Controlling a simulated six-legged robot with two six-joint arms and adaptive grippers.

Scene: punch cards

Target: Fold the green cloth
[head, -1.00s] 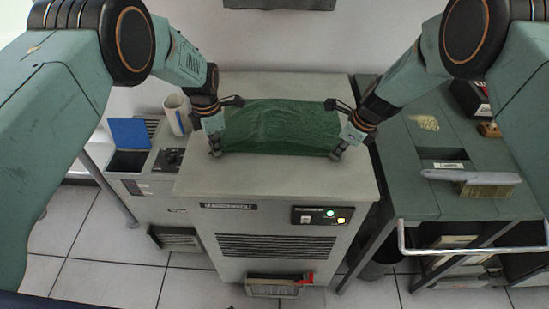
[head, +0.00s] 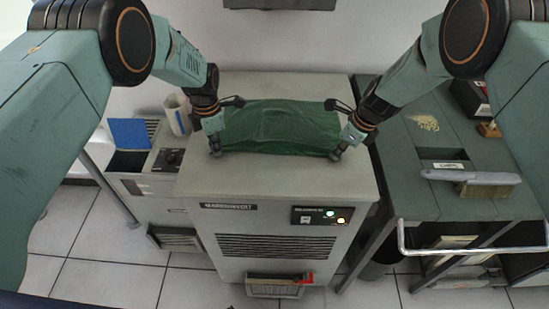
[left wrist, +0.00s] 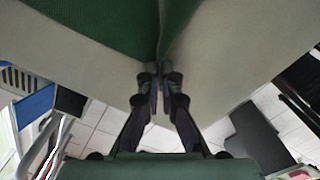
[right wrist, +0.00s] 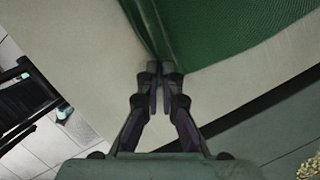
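The green cloth (head: 280,128) lies as a wide, slightly wrinkled rectangle on top of the grey machine cabinet. My left gripper (head: 216,150) is at its front left corner, and my right gripper (head: 335,153) is at its front right corner. In the left wrist view the fingertips (left wrist: 160,76) are closed together where a crease of the cloth (left wrist: 100,22) runs between them. In the right wrist view the fingertips (right wrist: 160,76) likewise close on the cloth's edge (right wrist: 225,30). The pinched bits are mostly hidden by the fingers.
The cabinet's front top (head: 285,182) is bare. A blue-lidded unit (head: 128,133) and a pale cylindrical holder (head: 177,114) stand to the left. A green bench to the right carries a brush (head: 470,177) and a small pale pile (head: 423,122).

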